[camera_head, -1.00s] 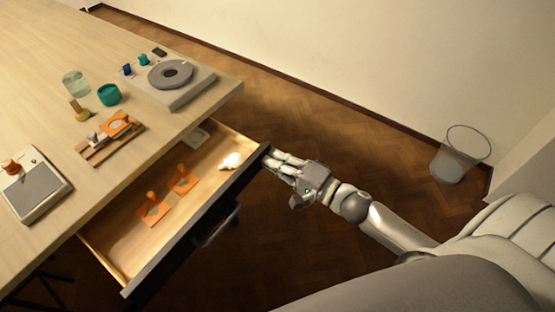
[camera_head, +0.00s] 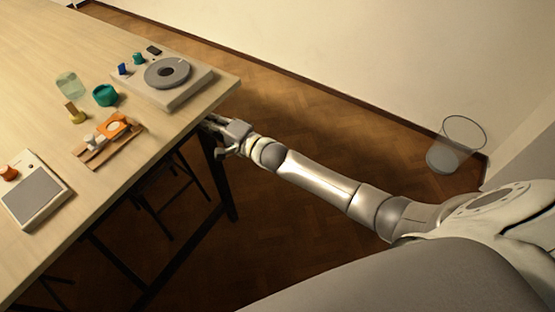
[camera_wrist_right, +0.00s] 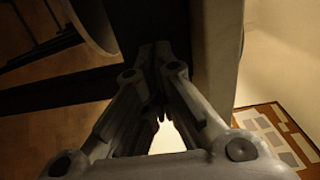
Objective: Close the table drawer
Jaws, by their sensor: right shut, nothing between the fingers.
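The table (camera_head: 150,185) fills the left of the head view. Its drawer no longer sticks out past the table edge, and neither its inside nor its contents show. The tabletop hides the drawer front in the head view, so I cannot tell whether a small gap remains. My right gripper (camera_head: 209,123) is at the table's right edge, near the far corner, with its fingertips partly under the edge. In the right wrist view the right gripper (camera_wrist_right: 160,52) is shut and empty, its tips close to or against a dark surface. My left gripper is not in view.
On the tabletop are a banding wheel (camera_head: 168,73), a teal cup (camera_head: 105,95), a glass jar (camera_head: 68,84), a wooden stand with an orange piece (camera_head: 113,129) and a scale (camera_head: 36,192). The floor between is clear.

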